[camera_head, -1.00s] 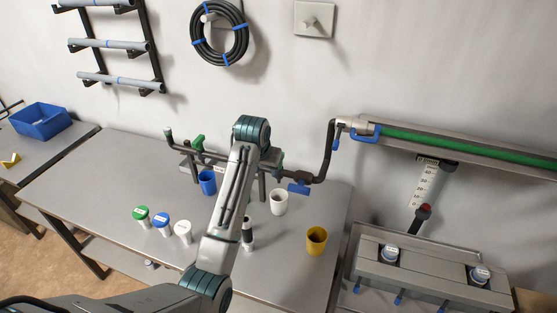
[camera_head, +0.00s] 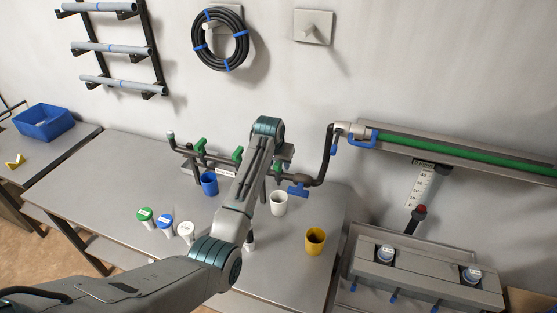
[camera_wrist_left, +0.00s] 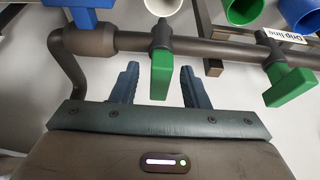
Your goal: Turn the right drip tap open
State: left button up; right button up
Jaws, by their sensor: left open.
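The drip line is a dark pipe (camera_wrist_left: 210,47) with green-handled taps. The right drip tap (camera_wrist_left: 161,72), closest to the blue-handled valve (camera_wrist_left: 82,12), stands between my left gripper's fingers (camera_wrist_left: 159,80) in the left wrist view. The fingers are open, one on each side of its handle, with gaps visible. The handle lies across the pipe. Another green tap (camera_wrist_left: 289,86) is to the right there. In the head view the right tap (camera_head: 278,170) shows beside my left arm, with other green taps (camera_head: 238,155) further left. My arm hides the fingers there. My right gripper is out of view.
Capped bottles (camera_head: 165,222) stand at the table's front left. A bent pipe (camera_head: 327,155) rises right of the blue valve (camera_head: 298,190).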

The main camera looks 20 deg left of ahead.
pick_arm(q)
jog(key=shift+w+f, duration=0.15)
jog(key=shift+f, duration=0.3)
jog(key=shift+c, duration=0.2)
grip_shut()
